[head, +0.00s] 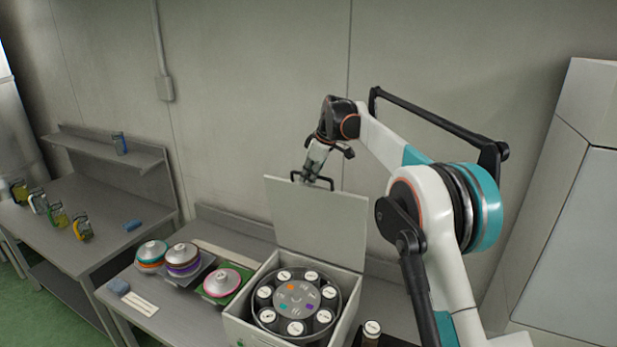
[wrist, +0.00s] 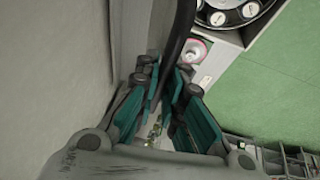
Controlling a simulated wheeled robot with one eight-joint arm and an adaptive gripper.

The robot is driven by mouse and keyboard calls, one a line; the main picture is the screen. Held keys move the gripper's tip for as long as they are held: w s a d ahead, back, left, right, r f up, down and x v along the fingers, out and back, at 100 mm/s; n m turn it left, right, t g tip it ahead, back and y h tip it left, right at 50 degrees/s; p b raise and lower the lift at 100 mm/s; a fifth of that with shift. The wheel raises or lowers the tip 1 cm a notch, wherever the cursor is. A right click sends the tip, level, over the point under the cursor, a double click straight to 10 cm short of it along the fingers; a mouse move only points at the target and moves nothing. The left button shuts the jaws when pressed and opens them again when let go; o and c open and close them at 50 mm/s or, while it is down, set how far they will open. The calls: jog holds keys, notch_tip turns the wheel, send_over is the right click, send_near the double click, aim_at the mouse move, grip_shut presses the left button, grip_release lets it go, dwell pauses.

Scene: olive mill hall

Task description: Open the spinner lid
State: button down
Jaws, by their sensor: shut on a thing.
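The spinner (head: 296,304) is a pale box on the bench with a round rotor inside, ringed by several white-capped jars. Its lid (head: 318,222) stands up nearly vertical at the back of the box, so the inside shows. A dark handle (head: 300,176) is on the lid's upper edge. My gripper (head: 311,178) is at this handle and shut on it. In the wrist view the gripper (wrist: 163,95) has its teal-lined fingers on either side of the dark handle bar (wrist: 178,45). Part of the spinner's rotor shows at the top of the wrist view (wrist: 230,10).
Several stacked coloured discs (head: 183,258) stand on the bench left of the spinner, with a blue-grey cloth or sponge (head: 118,286) nearby. A dark bottle with a white cap (head: 371,333) stands to the right. A side table (head: 80,235) with jugs is at left. The wall is close behind the lid.

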jog(key=c, duration=1.7)
grip_release()
